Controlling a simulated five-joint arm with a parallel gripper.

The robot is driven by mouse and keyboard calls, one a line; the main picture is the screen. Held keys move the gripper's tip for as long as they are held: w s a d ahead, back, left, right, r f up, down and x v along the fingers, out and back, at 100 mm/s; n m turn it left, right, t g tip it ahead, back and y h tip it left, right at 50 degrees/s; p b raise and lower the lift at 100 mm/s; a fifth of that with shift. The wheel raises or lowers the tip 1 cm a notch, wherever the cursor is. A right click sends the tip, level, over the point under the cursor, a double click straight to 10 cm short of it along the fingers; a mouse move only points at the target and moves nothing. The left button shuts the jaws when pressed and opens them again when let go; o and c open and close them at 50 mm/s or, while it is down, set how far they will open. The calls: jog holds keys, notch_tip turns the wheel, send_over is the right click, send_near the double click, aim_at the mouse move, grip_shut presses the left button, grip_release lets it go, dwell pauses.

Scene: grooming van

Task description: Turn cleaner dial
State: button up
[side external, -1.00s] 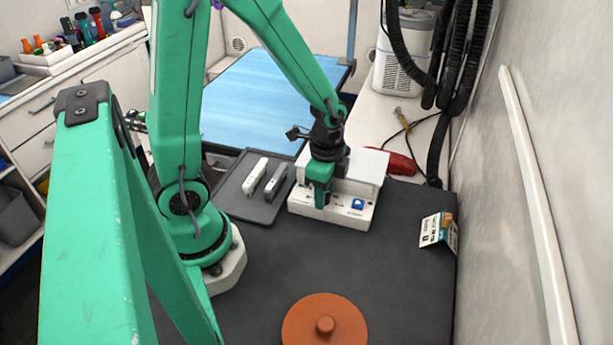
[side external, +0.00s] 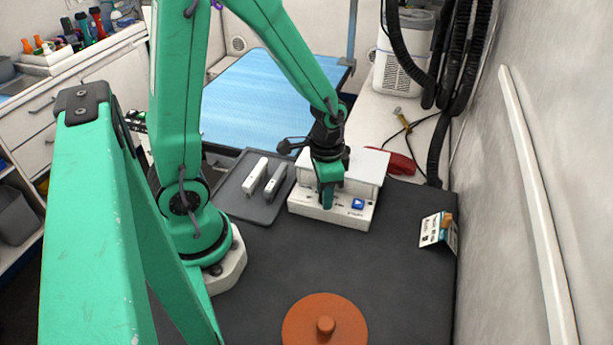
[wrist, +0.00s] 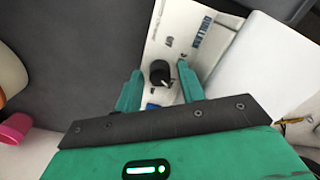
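The cleaner (side external: 300,205) is a white box with a low front panel, on the dark mat. A blue button (side external: 358,203) is on its panel. In the wrist view the panel (wrist: 205,50) carries a round black dial (wrist: 160,72) with a pale pointer mark. My gripper (side external: 327,204) points down over the panel and hides the dial in the side view. In the wrist view my gripper (wrist: 159,70) is open, with one green finger on each side of the dial and visible gaps between. The blue button (wrist: 152,106) shows partly near the gripper's edge.
A grey tray (side external: 236,203) with a white and a grey tool lies left of the cleaner. A folded card (side external: 432,229) stands at the right. A round orange lid (side external: 300,325) lies in front. A red item (side external: 400,164) is behind. The mat between is clear.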

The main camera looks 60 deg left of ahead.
jog(key=n, duration=1.6)
jog(key=shift+r+n, duration=0.25)
jog(key=shift+n, duration=0.05)
notch_tip(320, 180, up, 8)
jog(key=shift+f, duration=0.2)
jog(key=shift+s+d+r+m+t, duration=0.8)
jog(key=shift+s+r+m+t, duration=2.1)
jog(key=shift+r+m, duration=3.6)
jog(key=shift+w+a+r+m+g, duration=0.1)
jog(key=shift+w+a+m+g, duration=0.5)
jog(key=shift+m, duration=1.55)
jog(key=shift+w+a+r+m+g, duration=0.15)
jog(key=shift+w+m, duration=0.9)
jog(key=shift+m, duration=1.05)
jog(key=shift+w+a+r+m+g, duration=0.1)
jog(key=shift+w+a+m+g, duration=0.5)
jog(key=shift+m, duration=1.55)
